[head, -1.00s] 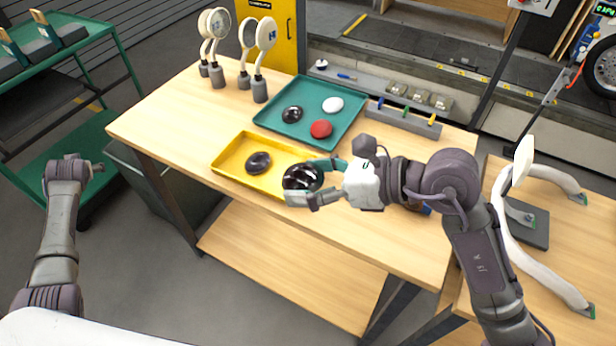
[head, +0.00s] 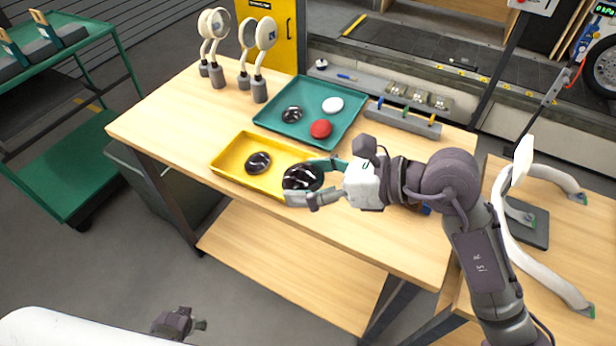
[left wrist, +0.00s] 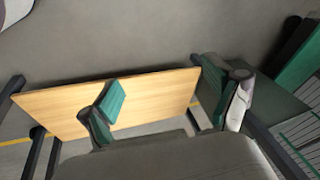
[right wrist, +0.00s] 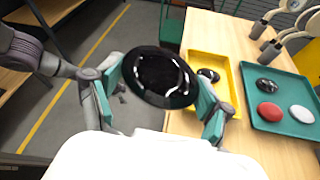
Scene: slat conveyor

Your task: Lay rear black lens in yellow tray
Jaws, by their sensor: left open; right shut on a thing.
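My right gripper (head: 318,184) is shut on a glossy black lens (head: 301,177), held over the front right part of the yellow tray (head: 228,171). In the right wrist view the held lens (right wrist: 160,77) sits between both fingers. A second black lens (head: 258,162) lies in the yellow tray, left of the held one. A third black lens (head: 292,115) lies in the teal tray (head: 268,124). My left gripper (head: 199,324) is low at the bottom of the head view, away from the table. In the left wrist view it (left wrist: 160,97) is open and empty.
The teal tray also holds a white lens (head: 333,105) and a red lens (head: 321,129). Round lamps on stands (head: 259,50) stand at the table's back left. A grey rack (head: 405,118) lies right of the teal tray. The table's left part is clear.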

